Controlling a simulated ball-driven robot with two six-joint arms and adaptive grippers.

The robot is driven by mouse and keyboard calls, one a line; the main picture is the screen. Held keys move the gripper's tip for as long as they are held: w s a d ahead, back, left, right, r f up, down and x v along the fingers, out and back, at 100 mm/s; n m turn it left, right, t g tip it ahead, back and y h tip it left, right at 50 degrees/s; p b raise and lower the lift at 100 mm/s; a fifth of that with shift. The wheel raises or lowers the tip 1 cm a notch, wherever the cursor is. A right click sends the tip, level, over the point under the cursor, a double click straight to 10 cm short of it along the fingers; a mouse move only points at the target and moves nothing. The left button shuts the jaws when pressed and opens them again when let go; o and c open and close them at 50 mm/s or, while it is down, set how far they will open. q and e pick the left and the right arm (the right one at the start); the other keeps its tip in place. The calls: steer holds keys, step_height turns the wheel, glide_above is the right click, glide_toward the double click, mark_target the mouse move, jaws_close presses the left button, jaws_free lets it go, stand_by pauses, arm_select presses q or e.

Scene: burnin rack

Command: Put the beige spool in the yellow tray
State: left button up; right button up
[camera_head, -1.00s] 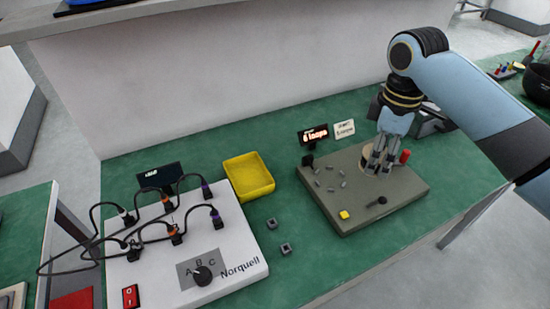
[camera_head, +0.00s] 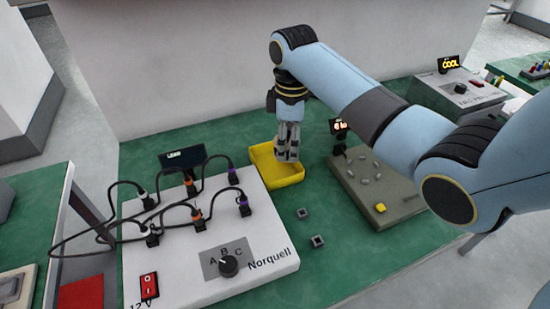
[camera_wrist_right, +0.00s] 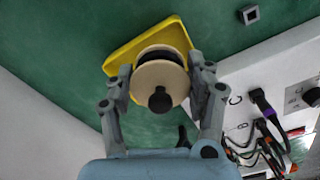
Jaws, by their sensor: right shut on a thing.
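The beige spool (camera_wrist_right: 150,80) shows in the right wrist view as a pale disc with a dark centre knob, between the fingers of my right gripper (camera_wrist_right: 160,90). My right gripper (camera_head: 287,155) is shut on it. In the head view the fingers point down over the yellow tray (camera_head: 262,170) and hide the spool. The tray (camera_wrist_right: 118,66) shows behind the spool in the wrist view. I cannot tell how high the spool is above the tray floor. My left gripper is not in view.
A white panel (camera_head: 185,275) with cables and a dial stands left of the tray. A grey-brown board (camera_head: 350,180) with small parts and a yellow button is on the right, partly behind my arm. Two small grey blocks (camera_head: 303,213) lie on the green mat in front.

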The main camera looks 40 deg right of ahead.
mark_target(278, 168)
steer(key=shift+w+a+f, duration=0.35)
steer(key=shift+w+f, duration=0.15)
steer(key=shift+w, duration=0.15)
steer(key=shift+w+a+f, duration=0.3)
steer(key=shift+w+f, duration=0.2)
steer(key=shift+w, duration=0.1)
steer(key=shift+f+b, duration=0.3)
steer(key=shift+f, duration=1.6)
steer(key=shift+f, duration=0.15)
steer(key=o, duration=0.9)
steer(key=shift+c, duration=0.2)
step_height(278, 168, up, 12)
steer(key=shift+r+p, duration=0.2)
steer(key=shift+p, duration=0.2)
